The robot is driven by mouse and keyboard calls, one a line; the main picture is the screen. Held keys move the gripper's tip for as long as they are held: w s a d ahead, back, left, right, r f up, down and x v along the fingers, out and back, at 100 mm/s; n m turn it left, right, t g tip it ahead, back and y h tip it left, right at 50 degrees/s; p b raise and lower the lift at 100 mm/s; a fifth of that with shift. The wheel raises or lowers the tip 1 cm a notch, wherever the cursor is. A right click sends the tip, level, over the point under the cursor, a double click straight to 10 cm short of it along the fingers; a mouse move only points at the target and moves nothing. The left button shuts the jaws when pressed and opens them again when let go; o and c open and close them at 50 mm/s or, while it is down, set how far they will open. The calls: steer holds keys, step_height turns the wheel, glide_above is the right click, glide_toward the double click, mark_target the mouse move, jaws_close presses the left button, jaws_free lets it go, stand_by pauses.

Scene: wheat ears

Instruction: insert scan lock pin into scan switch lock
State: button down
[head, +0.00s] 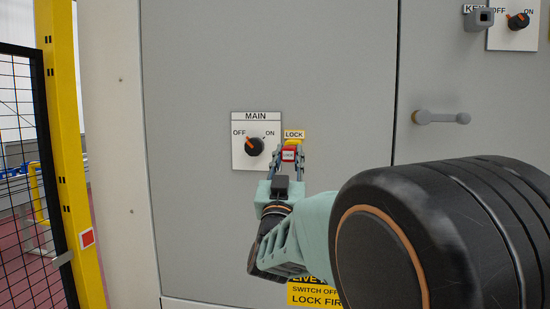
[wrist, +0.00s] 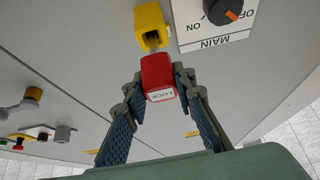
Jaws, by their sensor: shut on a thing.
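My gripper (head: 288,160) is shut on a red block labelled LOCK (wrist: 158,75), which I take to be the lock pin. In the wrist view, my gripper (wrist: 160,82) has one finger on each side of it. The red block (head: 288,155) also shows in the head view, just below a yellow lock (head: 294,138) with a LOCK label above it. In the wrist view, the yellow lock (wrist: 149,20) has an opening facing the red block. They look lined up and very close; I cannot tell whether they touch. This lock is beside the MAIN switch; no SCAN label shows.
The MAIN switch plate (head: 243,162) has a black knob with an orange mark, pointing toward OFF. A grey door handle (head: 440,118) and a KEY socket (head: 480,18) stick out at right. A yellow post (head: 70,150) and mesh fence stand at left.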

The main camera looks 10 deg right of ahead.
steer(key=shift+w+d+b, duration=0.15)
steer(key=shift+w+d, duration=0.05)
steer(key=shift+w, duration=0.5)
steer(key=shift+w+d+b, duration=0.2)
steer(key=shift+w+d, duration=0.05)
steer(key=shift+w, duration=0.4)
steer(key=shift+w+d+b, duration=0.15)
steer(key=shift+w+d, duration=0.05)
steer(key=shift+w, duration=0.5)
steer(key=shift+w, duration=0.15)
steer(key=c, duration=1.5)
jaws_free()
steer(key=shift+c, duration=0.2)
